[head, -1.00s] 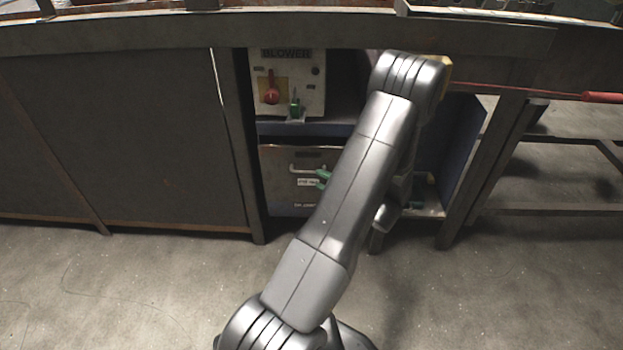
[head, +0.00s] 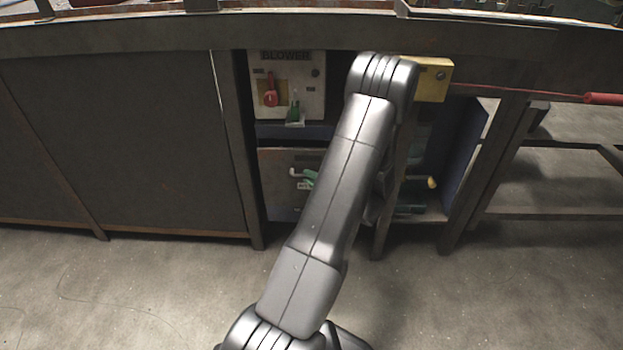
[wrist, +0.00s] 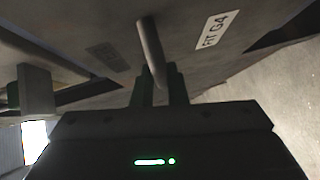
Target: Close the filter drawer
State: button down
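The filter drawer (head: 279,190) has a worn grey front and sits low in the bench bay, below the blower panel; my arm covers its right part. How far it stands out is hard to tell. Its pale bar handle (head: 295,173) shows left of my arm. In the wrist view the handle (wrist: 152,48) runs down between the two fingers of my gripper (wrist: 159,88), close to both. Whether the fingers press on it cannot be made out. In the head view my gripper's green fingertips (head: 310,176) show beside the handle.
The blower panel (head: 310,85) with a red knob and a green-handled switch is above the drawer. A yellow box (head: 434,80) is under the bench edge, right of my arm. Bench legs (head: 243,170) flank the bay. Open floor (head: 130,285) lies in front.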

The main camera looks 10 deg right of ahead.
jog(key=shift+w+d+p, duration=0.3)
jog(key=shift+w+p, duration=0.2)
jog(key=shift+w, duration=0.5)
jog(key=shift+w+d+p, duration=0.3)
jog(key=shift+w+p, duration=0.15)
jog(key=shift+w, duration=0.5)
jog(key=shift+r, duration=0.1)
jog(key=c, duration=1.5)
grip_release()
jog(key=shift+w, duration=0.1)
jog(key=shift+o, duration=0.2)
jog(key=p, duration=0.4)
send_near(312, 169)
jog(key=v, duration=0.3)
jog(key=shift+s+d, duration=0.2)
jog(key=shift+s, duration=0.15)
